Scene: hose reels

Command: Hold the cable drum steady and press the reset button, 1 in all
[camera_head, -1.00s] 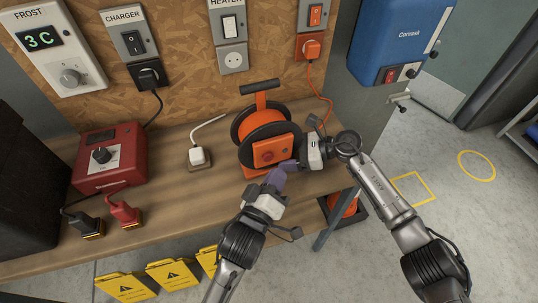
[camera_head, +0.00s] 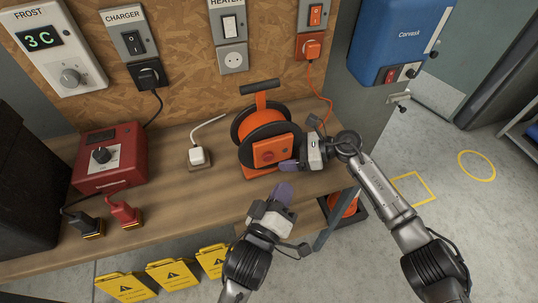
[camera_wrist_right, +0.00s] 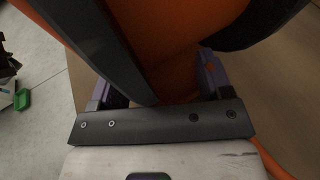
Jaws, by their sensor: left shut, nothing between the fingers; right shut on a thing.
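The cable drum (camera_head: 243,127), orange with dark flanges and a black top handle, stands on the wooden bench. Its orange front plate (camera_head: 262,148) carries a small reddish round button (camera_head: 268,156), the likely reset button. My right gripper (camera_head: 288,166) is shut on the drum at its lower right front. In the right wrist view, its purple fingers stand on both sides of the drum's orange and dark parts (camera_wrist_right: 180,50); the exact contact is hidden. My left gripper (camera_head: 284,190) is shut and empty, in front of and below the drum, apart from it.
An orange cord runs from the drum to the wall plug (camera_head: 311,49). Left of the drum are a white plug (camera_head: 197,156), a red box (camera_head: 109,158) and two plugs at the bench front. Yellow signs (camera_head: 168,274) stand below. A blue box (camera_head: 400,40) hangs right.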

